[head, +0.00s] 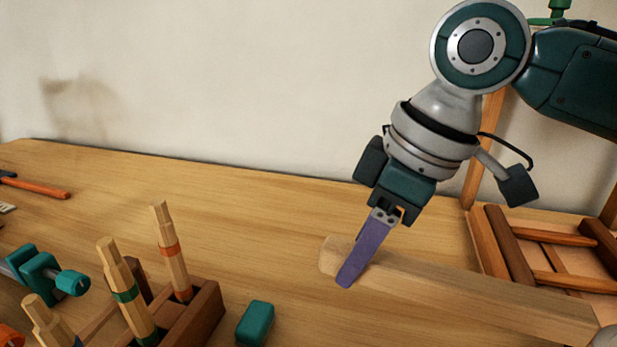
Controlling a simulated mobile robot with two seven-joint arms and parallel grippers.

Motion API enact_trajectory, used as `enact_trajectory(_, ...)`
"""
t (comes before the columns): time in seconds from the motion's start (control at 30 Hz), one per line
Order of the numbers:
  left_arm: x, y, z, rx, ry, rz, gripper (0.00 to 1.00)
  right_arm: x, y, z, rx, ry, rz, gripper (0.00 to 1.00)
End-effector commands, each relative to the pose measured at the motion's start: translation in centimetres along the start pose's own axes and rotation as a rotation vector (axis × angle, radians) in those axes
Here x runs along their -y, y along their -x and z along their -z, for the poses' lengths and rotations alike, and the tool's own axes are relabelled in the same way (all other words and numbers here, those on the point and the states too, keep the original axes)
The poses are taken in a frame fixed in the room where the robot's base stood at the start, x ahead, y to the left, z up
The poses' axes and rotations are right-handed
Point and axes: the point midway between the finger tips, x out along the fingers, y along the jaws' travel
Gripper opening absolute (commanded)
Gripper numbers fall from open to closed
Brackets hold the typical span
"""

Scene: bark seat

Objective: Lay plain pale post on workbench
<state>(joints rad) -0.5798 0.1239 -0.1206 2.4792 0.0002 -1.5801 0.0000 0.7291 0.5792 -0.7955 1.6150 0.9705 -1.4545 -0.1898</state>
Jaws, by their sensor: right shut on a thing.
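The plain pale post (480,288) is a long square wooden bar. My left gripper is not in view.
A wooden rack (205,316) holds several banded pale posts at lower left. A teal block (256,323) lies beside it. A teal clamp (40,273) and an orange-handled tool (38,187) lie at left. A slatted wooden frame (545,246) stands at right. The middle bench is clear.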

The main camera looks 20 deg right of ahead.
Motion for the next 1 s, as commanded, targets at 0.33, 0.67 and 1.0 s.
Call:
enact_trajectory(0.33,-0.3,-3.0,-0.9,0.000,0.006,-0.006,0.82,-0.3,-6.3,-2.3,0.004,0.136,0.027,0.00)
enact_trajectory(0.67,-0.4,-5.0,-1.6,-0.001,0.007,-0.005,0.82,-0.4,-7.9,-2.9,0.004,0.139,0.026,0.00)
enact_trajectory(1.0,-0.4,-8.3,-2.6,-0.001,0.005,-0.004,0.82,-0.4,-10.6,-3.9,0.005,0.137,0.025,0.00)
